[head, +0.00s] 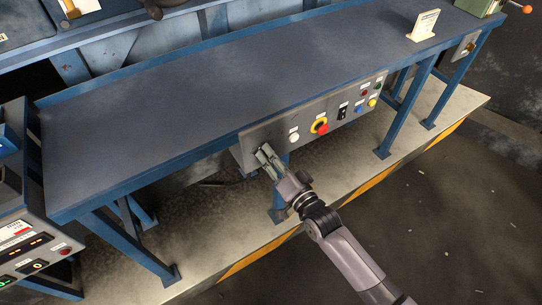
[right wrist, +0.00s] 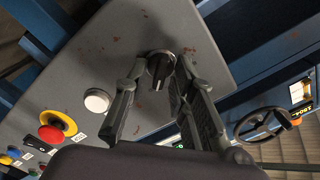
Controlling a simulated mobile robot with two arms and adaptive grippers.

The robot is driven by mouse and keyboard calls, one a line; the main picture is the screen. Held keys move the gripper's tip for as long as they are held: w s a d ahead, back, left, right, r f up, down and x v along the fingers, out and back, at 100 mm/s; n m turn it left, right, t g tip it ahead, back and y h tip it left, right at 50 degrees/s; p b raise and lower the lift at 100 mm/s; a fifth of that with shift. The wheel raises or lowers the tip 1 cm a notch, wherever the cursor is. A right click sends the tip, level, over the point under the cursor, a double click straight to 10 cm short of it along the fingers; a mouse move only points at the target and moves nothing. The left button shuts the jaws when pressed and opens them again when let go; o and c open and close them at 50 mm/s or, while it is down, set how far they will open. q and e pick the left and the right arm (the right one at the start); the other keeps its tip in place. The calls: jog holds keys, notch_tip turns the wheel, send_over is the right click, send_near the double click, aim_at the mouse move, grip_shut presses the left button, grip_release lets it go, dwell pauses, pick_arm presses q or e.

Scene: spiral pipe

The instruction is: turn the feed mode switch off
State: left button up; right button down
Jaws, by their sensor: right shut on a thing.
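The feed mode switch appears to be the black rotary knob (right wrist: 158,70) on the grey control panel (right wrist: 195,50) in the right wrist view. My right gripper (head: 265,154) is at the left end of the panel under the blue workbench. In the right wrist view its two fingers stand on either side of the knob, and the gripper is shut on it. In the head view the gripper hides the knob. The knob's pointer marks are too small to read. My left gripper is in neither view.
Beside the knob is a white button (head: 293,137), then a red emergency stop on yellow (head: 320,126), a black rocker switch (head: 342,112) and several small coloured buttons. The blue workbench (head: 200,95) overhangs the panel. A handwheel (right wrist: 262,124) shows in the right wrist view.

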jog(key=n+p, duration=0.2)
jog(key=n, duration=0.7)
dwell(0.4)
jog(key=shift+n, duration=0.4)
jog(key=shift+a, duration=0.1)
jog(key=c, duration=1.7)
grip_release()
jog(key=shift+s, duration=0.1)
